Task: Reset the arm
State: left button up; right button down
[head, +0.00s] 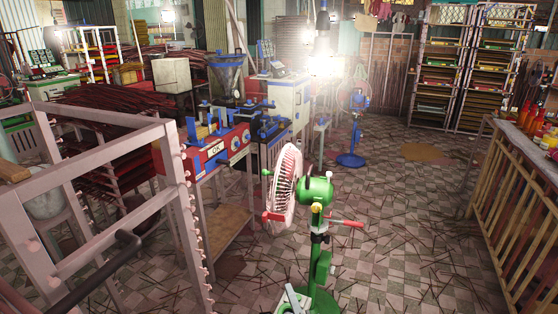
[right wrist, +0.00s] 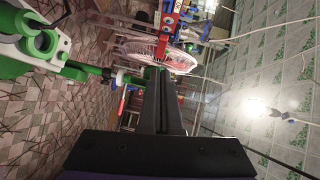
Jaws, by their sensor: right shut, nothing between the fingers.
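My right gripper (right wrist: 157,75) shows in the right wrist view as black fingers pressed together, with nothing between them. The fingers point toward the pale round cage of a standing fan (right wrist: 160,55); whether they touch it cannot be told. In the head view the green fan (head: 316,192) stands upright in the middle foreground. I cannot make out the right gripper clearly in the head view. My left gripper is not in view.
A metal frame rack (head: 185,215) fills the left foreground. A red and blue machine (head: 213,152) stands behind it. A blue fan (head: 352,125) is farther back. A counter with wooden slats (head: 520,215) runs along the right. The tiled floor between is strewn with sticks.

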pick_arm(q)
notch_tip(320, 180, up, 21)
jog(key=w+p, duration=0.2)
jog(key=p, duration=1.5)
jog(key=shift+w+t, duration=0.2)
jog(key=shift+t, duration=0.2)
pick_arm(e)
jog(key=s+d+r+n+g+h, duration=0.1)
jog(key=s+d+r+n+g, duration=0.2)
jog(key=s, duration=0.5)
jog(key=s+d+r+n+g+h, duration=0.2)
jog(key=s+d+r+n+g, duration=0.2)
jog(key=s+d+n, duration=0.2)
jog(key=s+d+r+n+g+h, duration=0.1)
jog(key=s+d+r+n+g, duration=0.2)
jog(key=s, duration=0.6)
jog(key=shift+s+d+r+n+g, duration=0.4)
jog(key=shift+d+r+n, duration=0.25)
jog(key=shift+d, duration=0.6)
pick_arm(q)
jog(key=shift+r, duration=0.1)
pick_arm(e)
jog(key=shift+f, duration=0.1)
